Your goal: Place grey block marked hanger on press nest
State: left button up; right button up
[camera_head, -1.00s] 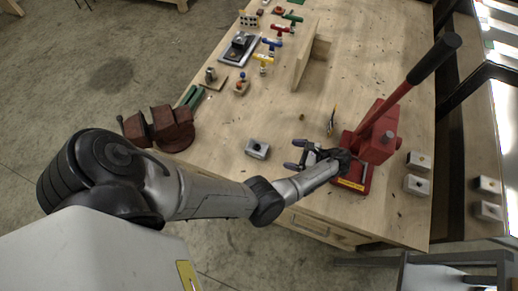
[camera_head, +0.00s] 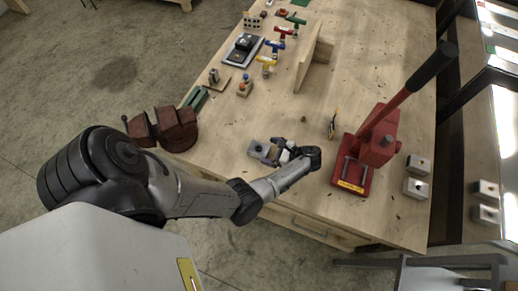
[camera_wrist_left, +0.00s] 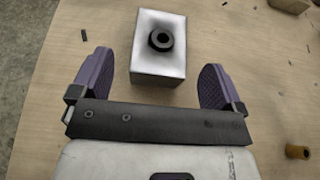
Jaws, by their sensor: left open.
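A grey block (camera_head: 257,149) with a dark round hole sits on the workbench, left of the red press; no marking on it can be read. In the left wrist view the block (camera_wrist_left: 160,30) shows a black ring on its top. My left gripper (camera_head: 276,152) is open at the block. Its purple fingers stand on either side of the block's near part, with gaps visible. The red press (camera_head: 378,140) has a long black lever and a red base (camera_head: 350,184) with a yellow label; the base looks empty. My right gripper is not in view.
Two more light blocks (camera_head: 418,165) (camera_head: 415,188) stand right of the press. A dark red vise (camera_head: 165,128) is at the bench's left edge. A thin upright tool (camera_head: 333,123) stands behind the press base. A wooden upright (camera_head: 314,58) and several coloured parts are farther back.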

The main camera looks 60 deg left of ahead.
aim_at(261, 149)
pick_arm(q)
jog(key=x, duration=0.3)
jog(key=shift+s+a, duration=0.3)
jog(key=c, duration=1.2)
jog(key=shift+r, duration=0.1)
jog(key=shift+c, duration=0.4)
jog(key=shift+p, duration=0.35)
